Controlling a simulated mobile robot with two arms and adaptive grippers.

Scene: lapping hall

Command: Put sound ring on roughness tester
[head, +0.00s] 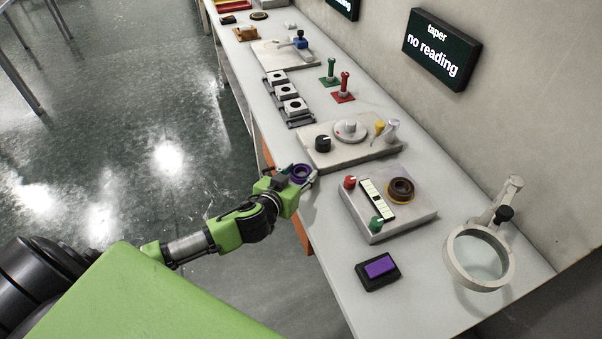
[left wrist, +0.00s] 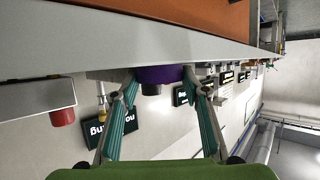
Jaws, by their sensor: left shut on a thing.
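My left gripper (head: 301,178) reaches over the near edge of the bench and is shut on a purple ring (head: 301,171) with a dark centre. In the left wrist view the purple ring (left wrist: 158,74) shows between the two teal fingers (left wrist: 158,92), by the bench edge. Beyond the ring is a pale plate (head: 325,157) with a black knob, a round grey stage (head: 350,131) and a yellow-tipped part. To its right is a grey box (head: 377,231) with a level-like strip and a brown ring (head: 400,190) on it. I cannot tell which device is the roughness tester. My right gripper is out of view.
A red knob (head: 349,183) and green knob (head: 376,224) rise from the grey box. A purple pad (head: 380,267) and a ring magnifier (head: 453,260) stand at the near end. Dark-framed blocks (head: 291,107) and red and green upright gauges stand farther along. A wall screen (head: 441,48) reads "taper no reading".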

